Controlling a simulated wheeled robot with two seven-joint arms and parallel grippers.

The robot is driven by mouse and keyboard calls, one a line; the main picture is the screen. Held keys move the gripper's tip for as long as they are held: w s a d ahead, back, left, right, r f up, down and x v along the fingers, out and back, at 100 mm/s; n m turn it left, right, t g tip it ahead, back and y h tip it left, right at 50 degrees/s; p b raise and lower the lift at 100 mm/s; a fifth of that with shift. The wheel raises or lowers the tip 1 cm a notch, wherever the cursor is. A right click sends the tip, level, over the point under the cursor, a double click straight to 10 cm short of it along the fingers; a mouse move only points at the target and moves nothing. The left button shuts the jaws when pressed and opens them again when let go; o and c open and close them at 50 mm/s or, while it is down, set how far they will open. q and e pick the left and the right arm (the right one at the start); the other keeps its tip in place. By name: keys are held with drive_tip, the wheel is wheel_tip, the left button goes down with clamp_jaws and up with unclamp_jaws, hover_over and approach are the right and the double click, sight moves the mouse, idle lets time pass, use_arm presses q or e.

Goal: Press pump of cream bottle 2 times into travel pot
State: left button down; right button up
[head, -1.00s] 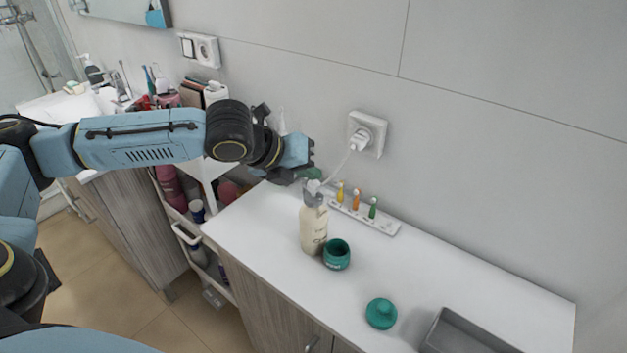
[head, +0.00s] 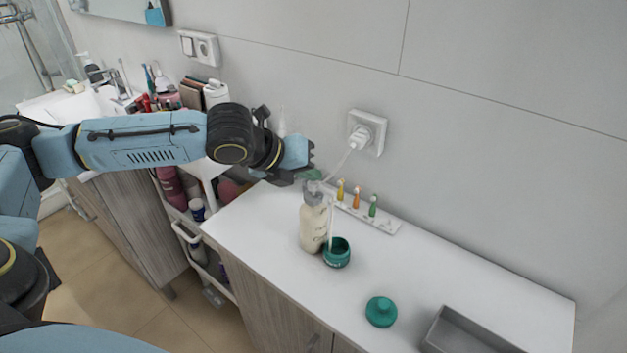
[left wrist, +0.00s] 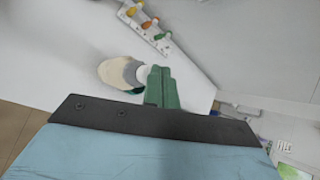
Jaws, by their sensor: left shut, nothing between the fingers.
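The cream-coloured pump bottle (head: 313,230) stands upright on the white counter, with a grey collar and pump at its top. The open teal travel pot (head: 337,254) stands right beside it. A thin pale strand of cream (head: 331,226) hangs from the pump's spout down to the pot. My left gripper (head: 312,175) is shut and empty, its green fingertips at the top of the pump. In the left wrist view its closed green fingers (left wrist: 163,88) overlap the pump head and hide part of the pot. Exact contact is hard to see. My right gripper is out of view.
A teal lid (head: 381,312) lies on the counter, with a grey tray (head: 470,335) at the front right. A white holder (head: 372,216) with several small coloured items stands behind the bottle. A plugged wall socket (head: 366,132) is above. A cluttered cart (head: 190,232) stands left.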

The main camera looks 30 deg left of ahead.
sight(309, 184)
use_arm(q)
drive_tip(key=shift+f, duration=0.6)
idle(0.6)
drive_tip(key=shift+r+p, duration=1.3)
drive_tip(key=shift+p, duration=0.25)
wheel_tip(309, 184, up, 5)
drive_tip(key=p, duration=0.6)
drive_tip(key=shift+r+p, duration=0.1)
drive_tip(key=shift+p, duration=0.25)
